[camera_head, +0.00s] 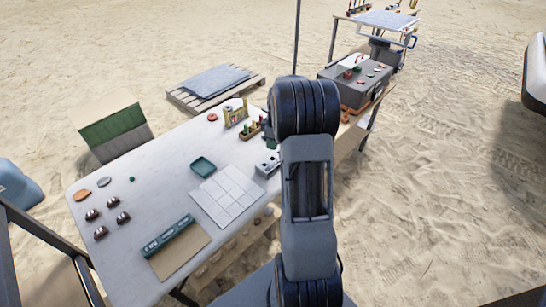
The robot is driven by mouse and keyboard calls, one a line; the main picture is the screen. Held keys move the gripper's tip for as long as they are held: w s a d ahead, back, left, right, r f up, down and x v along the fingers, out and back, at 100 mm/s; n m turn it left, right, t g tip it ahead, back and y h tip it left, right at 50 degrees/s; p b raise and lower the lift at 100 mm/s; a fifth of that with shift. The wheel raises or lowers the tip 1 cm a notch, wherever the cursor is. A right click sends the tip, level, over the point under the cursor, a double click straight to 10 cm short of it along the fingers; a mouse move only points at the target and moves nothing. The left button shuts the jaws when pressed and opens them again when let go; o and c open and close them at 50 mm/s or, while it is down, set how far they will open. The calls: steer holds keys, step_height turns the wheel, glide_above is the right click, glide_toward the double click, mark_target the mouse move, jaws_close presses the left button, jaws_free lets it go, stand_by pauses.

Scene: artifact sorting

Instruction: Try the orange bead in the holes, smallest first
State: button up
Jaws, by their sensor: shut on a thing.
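My arm (308,190) rises through the middle right of the view, and its upper links hide my gripper. I cannot make out the orange bead for sure. A small orange-red piece (212,117) lies near the table's far edge, and a flat orange-brown disc (82,196) lies at its left end; neither is clearly a bead. A small yellowish upright frame (236,114) stands at the far edge, with a tray of small coloured pegs (250,131) beside it. I cannot tell which piece has the holes.
The white table (140,205) holds a green dish (202,166), a white gridded tile (222,197), a long teal case (168,236), a brown mat (185,250) and several dark domed pieces (107,217). A grey case (358,85) stands beyond.

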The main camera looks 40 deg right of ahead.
steer(key=shift+r+p, duration=0.15)
steer(key=shift+p, duration=0.35)
steer(key=shift+p, duration=0.75)
steer(key=shift+f+b, duration=1.7)
steer(key=shift+f, duration=0.9)
steer(key=shift+f+b, duration=0.1)
steer(key=shift+b, duration=0.2)
steer(key=o, duration=1.2)
steer(key=shift+r, duration=0.2)
steer(key=shift+r+p, duration=1.9)
steer(key=shift+r, duration=0.95)
